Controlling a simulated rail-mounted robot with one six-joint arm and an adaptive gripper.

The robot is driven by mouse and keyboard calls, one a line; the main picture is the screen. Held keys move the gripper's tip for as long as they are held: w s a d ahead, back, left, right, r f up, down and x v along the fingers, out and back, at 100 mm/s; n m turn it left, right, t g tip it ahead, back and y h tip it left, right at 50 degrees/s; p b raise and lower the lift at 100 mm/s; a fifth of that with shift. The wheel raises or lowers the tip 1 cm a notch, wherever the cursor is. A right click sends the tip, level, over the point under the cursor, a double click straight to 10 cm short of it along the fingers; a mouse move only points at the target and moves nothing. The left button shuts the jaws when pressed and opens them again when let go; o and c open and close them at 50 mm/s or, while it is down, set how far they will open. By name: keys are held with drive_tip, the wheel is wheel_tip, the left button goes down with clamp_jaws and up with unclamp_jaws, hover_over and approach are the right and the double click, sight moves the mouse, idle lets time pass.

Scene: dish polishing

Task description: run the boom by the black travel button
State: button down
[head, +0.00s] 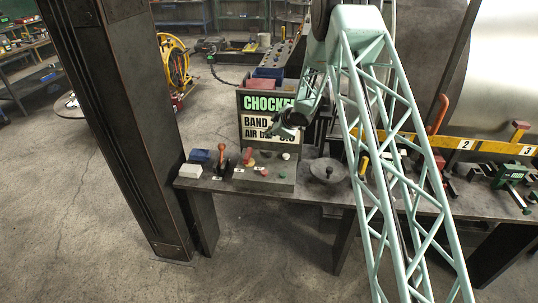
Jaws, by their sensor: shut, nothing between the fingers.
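A grey control box (265,182) sits on the left part of the dark bench. On its top are a red mushroom-shaped knob (249,160), a pale knob (285,156), a small red button (264,173) and a green button (282,177). I cannot make out which control is the black travel button. A red-handled lever (222,155) stands just left of the box. My gripper (281,132) is shut and empty, in the air above the back of the box, apart from it. I cannot surely tell the boom; a yellow bar (452,143) numbered 2 and 3 runs at right.
The bench (320,195) also holds a dark shallow dish (328,171), blue and white blocks (190,171) at left, and green clamp-like hardware (508,175) at right. A sign (267,115) stands behind the box. A dark column (125,130) rises at left.

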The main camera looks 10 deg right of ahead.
sight(269, 154)
drive_tip(key=shift+f, duration=0.15)
drive_tip(key=shift+f+b, duration=3.35)
drive_tip(key=shift+f, duration=0.85)
